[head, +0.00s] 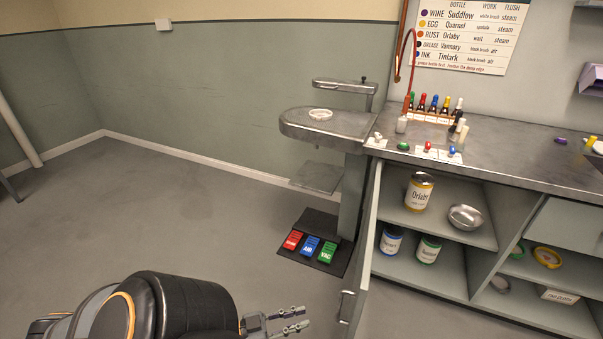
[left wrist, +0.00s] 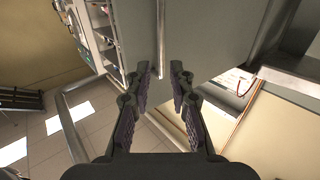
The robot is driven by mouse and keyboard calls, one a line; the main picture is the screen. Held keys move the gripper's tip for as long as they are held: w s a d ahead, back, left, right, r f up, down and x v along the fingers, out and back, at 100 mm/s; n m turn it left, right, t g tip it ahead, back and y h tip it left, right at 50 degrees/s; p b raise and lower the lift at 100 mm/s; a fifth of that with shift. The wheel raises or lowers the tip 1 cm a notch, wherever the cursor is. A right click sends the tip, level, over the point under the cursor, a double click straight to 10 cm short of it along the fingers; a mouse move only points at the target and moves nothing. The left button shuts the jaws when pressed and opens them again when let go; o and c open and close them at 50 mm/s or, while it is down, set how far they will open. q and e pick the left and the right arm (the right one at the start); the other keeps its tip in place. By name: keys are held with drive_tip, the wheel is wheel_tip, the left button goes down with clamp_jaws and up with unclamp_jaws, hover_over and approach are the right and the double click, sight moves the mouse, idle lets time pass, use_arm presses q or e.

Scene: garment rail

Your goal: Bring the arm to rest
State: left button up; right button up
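My left gripper (head: 293,322) is at the bottom of the head view, beside the open cabinet door (head: 363,240) and to the left of its handle (head: 346,306). In the left wrist view the two fingers of the left gripper (left wrist: 160,70) stand apart with nothing held between them. Grey panels and a metal bar show beyond the fingertips. In the head view a gap of floor shows between the gripper and the door. My right gripper is in neither view.
The cabinet holds an Orlaby jar (head: 418,192), a metal bowl (head: 465,217) and smaller jars below. Red, blue and green pedals (head: 311,248) sit on a floor mat. A pressing board (head: 330,123) stands behind. The floor at left (head: 150,215) is clear.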

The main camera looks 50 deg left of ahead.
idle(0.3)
use_arm(q)
drive_tip(key=a+f+n+g+y, duration=0.1)
drive_tip(key=a+f+g+y, duration=0.15)
drive_tip(key=f, duration=0.45)
drive_tip(key=a+f+n+g+y, duration=0.1)
drive_tip(key=a+f+y, duration=0.15)
drive_tip(key=f, duration=0.45)
drive_tip(key=s+d+f+n+g+y, duration=0.1)
drive_tip(key=s+d+f+g+y, duration=0.15)
drive_tip(key=f, duration=0.55)
drive_tip(key=s+d+f+n+g+y, duration=0.1)
drive_tip(key=s+f+g, duration=0.25)
drive_tip(key=f, duration=0.35)
drive_tip(key=s+d+f+g+p, duration=0.2)
drive_tip(key=s+d+f+g, duration=0.3)
drive_tip(key=d+g, duration=0.15)
drive_tip(key=s+r+p, duration=0.7)
drive_tip(key=r+p, duration=0.5)
drive_tip(key=p, duration=0.3)
drive_tip(key=shift+s+r+t+h+p, duration=0.2)
drive_tip(key=shift+r+t+h+p, duration=0.1)
drive_tip(key=shift+r+h, duration=0.15)
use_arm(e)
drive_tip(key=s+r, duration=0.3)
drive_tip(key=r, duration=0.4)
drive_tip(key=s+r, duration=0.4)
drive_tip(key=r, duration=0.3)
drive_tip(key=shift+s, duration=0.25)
